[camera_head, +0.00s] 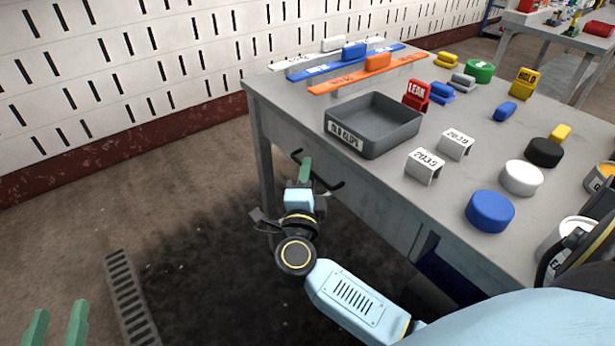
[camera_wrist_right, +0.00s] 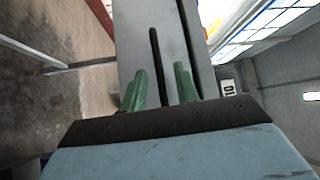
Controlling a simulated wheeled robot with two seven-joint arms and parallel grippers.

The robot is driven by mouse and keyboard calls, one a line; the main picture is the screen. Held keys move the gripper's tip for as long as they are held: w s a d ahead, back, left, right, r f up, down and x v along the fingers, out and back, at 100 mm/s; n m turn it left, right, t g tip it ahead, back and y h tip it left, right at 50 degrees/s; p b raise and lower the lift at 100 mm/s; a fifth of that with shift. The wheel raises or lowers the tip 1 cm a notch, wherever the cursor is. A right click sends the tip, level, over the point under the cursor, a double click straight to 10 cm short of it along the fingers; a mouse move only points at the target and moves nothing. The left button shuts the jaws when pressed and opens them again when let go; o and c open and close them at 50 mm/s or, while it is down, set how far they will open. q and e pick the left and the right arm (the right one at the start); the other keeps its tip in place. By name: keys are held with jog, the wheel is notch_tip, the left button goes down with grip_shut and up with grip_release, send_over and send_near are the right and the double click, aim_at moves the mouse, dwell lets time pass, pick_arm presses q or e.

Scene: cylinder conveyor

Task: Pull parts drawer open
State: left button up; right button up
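The parts drawer's grey front (camera_head: 365,195) is in the side of the workbench, and it looks flush with the bench. Its black bar handle (camera_head: 335,185) also shows in the right wrist view (camera_wrist_right: 156,65). My right gripper (camera_head: 306,170) is at the handle; in the right wrist view its green fingers (camera_wrist_right: 160,85) stand apart, one on each side of the bar, with gaps visible. The bar reaches down between them. My left gripper (camera_head: 57,322) is at the bottom left of the head view, fingers apart and empty, far from the drawer.
The grey workbench top (camera_head: 455,215) carries a grey tray (camera_head: 395,143), two white 2039 brackets, a blue cylinder (camera_head: 490,211), a white cylinder (camera_head: 521,178) and several other parts. The floor left of the bench is clear, with a grate (camera_head: 130,295).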

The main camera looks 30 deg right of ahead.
grip_shut()
jog(key=shift+a, duration=0.15)
dwell(0.4)
